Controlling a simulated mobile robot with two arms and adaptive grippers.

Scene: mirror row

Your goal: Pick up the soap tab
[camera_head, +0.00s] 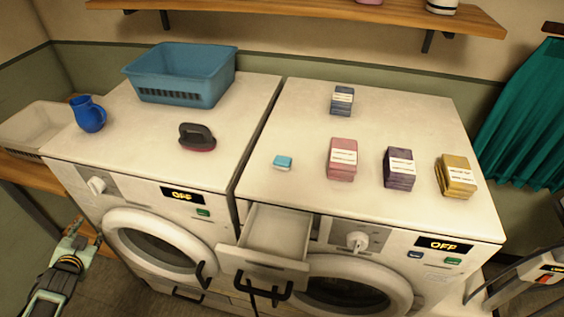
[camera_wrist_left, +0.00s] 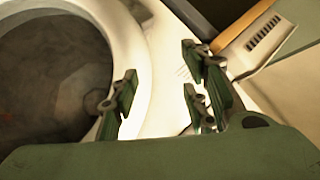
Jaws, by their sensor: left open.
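The soap tab, seemingly the small turquoise and white block (camera_head: 283,162), lies on top of the right washing machine (camera_head: 300,120), behind its open drawer. My left gripper (camera_head: 72,241) is low at the left in the head view, in front of the left washing machine and far from the block. Its green fingers are apart with nothing between them, as the left wrist view (camera_wrist_left: 160,98) also shows. The wrist view does not show the block. I cannot make out my right gripper.
The open drawer (camera_head: 278,232) juts out at the front. Pink (camera_head: 342,160), purple (camera_head: 399,168), yellow (camera_head: 456,176) and dark blue (camera_head: 342,100) packs stand nearby. A brush (camera_head: 197,137), blue basket (camera_head: 180,75) and blue jug (camera_head: 88,114) stand on the left machine (camera_head: 130,130).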

